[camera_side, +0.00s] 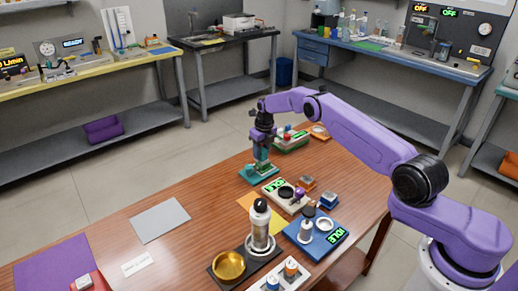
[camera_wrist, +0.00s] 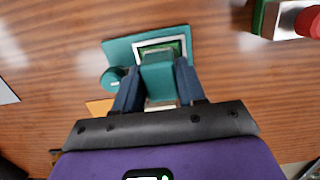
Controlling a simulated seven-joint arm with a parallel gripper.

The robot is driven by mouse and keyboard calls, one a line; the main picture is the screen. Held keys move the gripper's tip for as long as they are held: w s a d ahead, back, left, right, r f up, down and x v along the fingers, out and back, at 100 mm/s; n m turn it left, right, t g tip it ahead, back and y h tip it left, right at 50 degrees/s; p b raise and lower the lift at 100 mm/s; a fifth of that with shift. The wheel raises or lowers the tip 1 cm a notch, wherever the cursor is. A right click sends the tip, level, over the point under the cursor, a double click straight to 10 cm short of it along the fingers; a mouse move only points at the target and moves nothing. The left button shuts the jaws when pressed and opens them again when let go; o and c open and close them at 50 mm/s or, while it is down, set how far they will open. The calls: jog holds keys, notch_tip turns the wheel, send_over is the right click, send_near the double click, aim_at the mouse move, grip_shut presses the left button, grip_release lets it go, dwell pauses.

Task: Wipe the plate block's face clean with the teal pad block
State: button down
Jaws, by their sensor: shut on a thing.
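My gripper (camera_wrist: 160,86) is shut on the teal pad block (camera_wrist: 158,76), with one dark finger on each side of it. In the side view my gripper (camera_side: 262,150) points down over the teal base at the far part of the table. The plate block (camera_wrist: 166,43) shows as a white rim around a green area beyond the pad, on a teal base (camera_wrist: 120,48). The pad covers part of the plate block. I cannot tell whether the pad touches its face.
A round teal post (camera_wrist: 112,79) stands at the base's left. A green-based device (camera_side: 292,142) stands behind my gripper. A cream device (camera_side: 285,196), a blue device (camera_side: 318,232) and a metal bottle (camera_side: 260,222) stand nearer.

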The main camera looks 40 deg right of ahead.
jog(key=shift+s, duration=2)
jog(key=shift+w+f, duration=0.1)
jog(key=shift+w, duration=2.65)
jog(key=shift+w+r, duration=0.2)
jog(key=shift+r, duration=0.1)
jog(key=shift+f, duration=0.35)
jog(key=shift+r, duration=4.2)
